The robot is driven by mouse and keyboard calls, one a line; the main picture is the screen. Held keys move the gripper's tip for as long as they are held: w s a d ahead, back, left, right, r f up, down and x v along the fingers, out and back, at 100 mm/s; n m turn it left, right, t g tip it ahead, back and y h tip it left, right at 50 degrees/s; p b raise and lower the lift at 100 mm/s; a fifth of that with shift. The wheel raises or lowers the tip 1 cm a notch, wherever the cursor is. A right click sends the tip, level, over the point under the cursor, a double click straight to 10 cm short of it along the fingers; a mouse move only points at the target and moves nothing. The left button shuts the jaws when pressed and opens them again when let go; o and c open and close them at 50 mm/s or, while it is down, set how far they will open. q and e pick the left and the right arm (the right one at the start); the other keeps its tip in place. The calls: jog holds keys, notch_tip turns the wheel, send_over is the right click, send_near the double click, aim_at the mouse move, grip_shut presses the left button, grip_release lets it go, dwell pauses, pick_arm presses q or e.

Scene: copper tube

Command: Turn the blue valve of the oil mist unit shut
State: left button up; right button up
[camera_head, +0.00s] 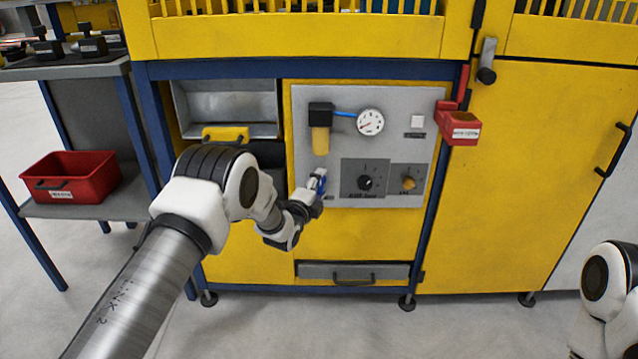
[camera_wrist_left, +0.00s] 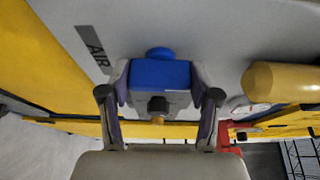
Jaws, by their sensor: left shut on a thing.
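The blue valve (camera_wrist_left: 160,73) sits between the two fingers of my left gripper (camera_wrist_left: 161,82) in the left wrist view, and the fingers are shut on its sides. In the head view the blue valve (camera_head: 322,184) shows as a small patch at the lower left of the grey panel, partly hidden by my left gripper (camera_head: 316,190). The oil mist unit (camera_head: 320,139), a black head with an amber bowl, is above the valve. Its bowl (camera_wrist_left: 282,82) shows at the right in the wrist view. My right arm shows at the right edge; its gripper is out of view.
The grey panel (camera_head: 385,100) carries a round gauge (camera_head: 370,122), a black dial (camera_head: 365,183) and a small brass-coloured knob (camera_head: 408,183). A small red bin (camera_head: 460,129) sticks out at the panel's right. A red crate (camera_head: 72,177) stands on the shelf at left.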

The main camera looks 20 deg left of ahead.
dwell(0.3)
pick_arm(q)
jog(key=o, duration=1.1)
jog(key=shift+o, duration=0.2)
jog(key=shift+s, duration=0.1)
jog(key=s+a, duration=0.1)
jog(key=s, duration=1)
jog(key=shift+s+a, duration=0.15)
jog(key=shift+s, duration=0.25)
